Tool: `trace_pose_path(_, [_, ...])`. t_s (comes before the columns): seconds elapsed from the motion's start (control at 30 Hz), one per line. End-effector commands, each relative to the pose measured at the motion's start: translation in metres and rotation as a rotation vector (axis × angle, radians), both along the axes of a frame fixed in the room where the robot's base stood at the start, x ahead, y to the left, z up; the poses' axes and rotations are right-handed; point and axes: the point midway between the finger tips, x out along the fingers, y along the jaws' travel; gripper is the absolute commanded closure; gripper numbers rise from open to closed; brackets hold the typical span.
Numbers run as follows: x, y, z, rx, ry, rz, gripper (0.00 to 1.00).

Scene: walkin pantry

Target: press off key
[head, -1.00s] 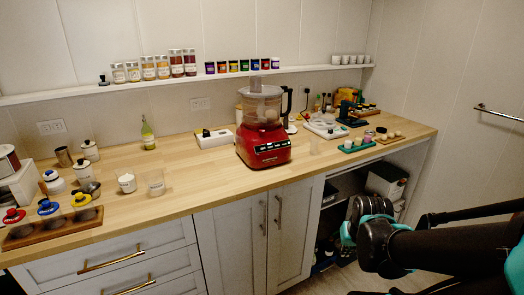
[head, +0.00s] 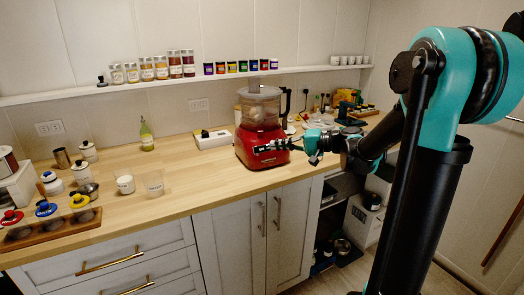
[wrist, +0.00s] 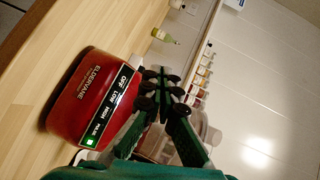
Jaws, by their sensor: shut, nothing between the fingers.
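The red food processor (head: 262,155) with a clear bowl stands on the wooden counter. In the wrist view its red base (wrist: 85,85) carries a dark key strip with OFF, LOW, HIGH and a further key. The off key (wrist: 126,76) is at the strip's upper end, and a green light (wrist: 90,141) shows at the lower end. My gripper (head: 258,150) is shut and empty, in front of the base and reaching in from the right. In the wrist view my gripper's fingertips (wrist: 162,73) are just right of the off key; whether they touch anything cannot be told.
A white box (head: 214,138) and a green-tinted bottle (head: 146,135) stand behind and left. The counter's front middle is clear. A shelf (head: 130,87) with jars runs along the wall.

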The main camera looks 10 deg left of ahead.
Motion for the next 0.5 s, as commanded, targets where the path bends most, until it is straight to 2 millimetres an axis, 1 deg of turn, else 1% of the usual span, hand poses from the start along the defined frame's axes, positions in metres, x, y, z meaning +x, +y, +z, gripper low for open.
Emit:
trace_pose_path(0.37, [0.0013,0.0007,0.0012,0.008,-0.001,0.001,1.00])
trace_pose_path(0.5, [0.0067,0.0038,-0.0029,0.007,0.000,0.002,1.00])
